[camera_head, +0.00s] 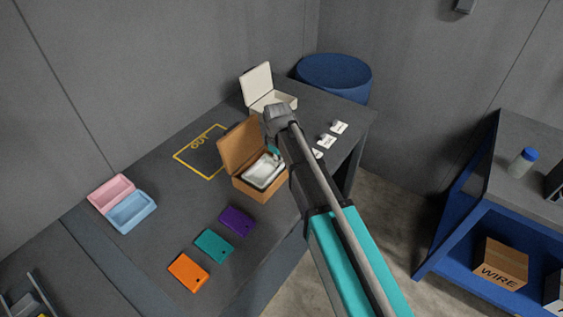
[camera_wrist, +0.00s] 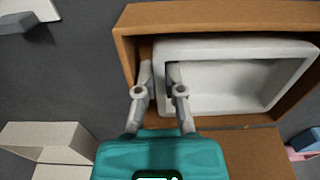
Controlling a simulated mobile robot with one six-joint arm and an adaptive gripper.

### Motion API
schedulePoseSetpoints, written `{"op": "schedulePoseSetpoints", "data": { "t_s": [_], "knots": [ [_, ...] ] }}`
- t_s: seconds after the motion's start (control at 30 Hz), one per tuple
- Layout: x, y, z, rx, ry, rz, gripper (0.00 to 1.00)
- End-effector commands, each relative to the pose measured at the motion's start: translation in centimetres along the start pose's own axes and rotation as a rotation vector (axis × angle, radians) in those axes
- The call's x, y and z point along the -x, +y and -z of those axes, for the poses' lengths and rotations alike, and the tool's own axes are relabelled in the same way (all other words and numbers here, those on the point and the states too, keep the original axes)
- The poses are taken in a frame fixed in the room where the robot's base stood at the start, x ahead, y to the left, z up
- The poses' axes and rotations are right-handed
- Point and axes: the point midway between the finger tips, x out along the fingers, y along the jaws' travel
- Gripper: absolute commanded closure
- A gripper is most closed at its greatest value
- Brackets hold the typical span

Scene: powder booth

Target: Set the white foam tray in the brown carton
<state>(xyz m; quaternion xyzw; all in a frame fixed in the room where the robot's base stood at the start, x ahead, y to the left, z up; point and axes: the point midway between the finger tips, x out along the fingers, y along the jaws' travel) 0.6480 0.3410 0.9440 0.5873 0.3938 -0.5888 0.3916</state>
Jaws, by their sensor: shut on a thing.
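The brown carton (camera_head: 247,186) stands on the dark table with its lid tilted up on the far left side. The white foam tray (camera_head: 264,170) is at the carton's mouth, within its walls. In the wrist view the tray (camera_wrist: 225,100) lies inside the rim of the carton (camera_wrist: 190,15), with a narrow gap around it. My gripper (camera_wrist: 160,80) is shut on the tray's near wall, one finger on each side of it. In the head view my arm hides most of the gripper and part of the carton's right side. I cannot tell whether the tray touches the carton floor.
A white open box (camera_head: 270,100) stands behind the carton. Pink (camera_head: 111,193) and blue (camera_head: 131,212) trays lie at left. Purple (camera_head: 237,220), teal (camera_head: 214,245) and orange (camera_head: 188,271) plates lie in front. White labelled pieces (camera_head: 339,127) lie at right. The yellow-outlined area (camera_head: 190,165) is clear.

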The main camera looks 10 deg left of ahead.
Motion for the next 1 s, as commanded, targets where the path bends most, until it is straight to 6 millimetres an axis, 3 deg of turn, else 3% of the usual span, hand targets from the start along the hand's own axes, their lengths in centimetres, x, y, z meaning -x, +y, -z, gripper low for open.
{"op": "schedulePoseSetpoints", "data": {
  "t_s": [0.4, 0.43, 0.63, 1.0],
  "knots": [
    [-0.33, 0.02, -0.01, 0.000, 0.000, 0.000, 1.00],
    [-0.30, 0.02, -0.01, 0.000, 0.000, 0.000, 0.85],
    [-0.28, 0.03, -0.01, 0.000, 0.000, 0.000, 0.48],
    [-0.28, 0.05, -0.01, -0.001, 0.000, -0.001, 0.48]
  ]
}}
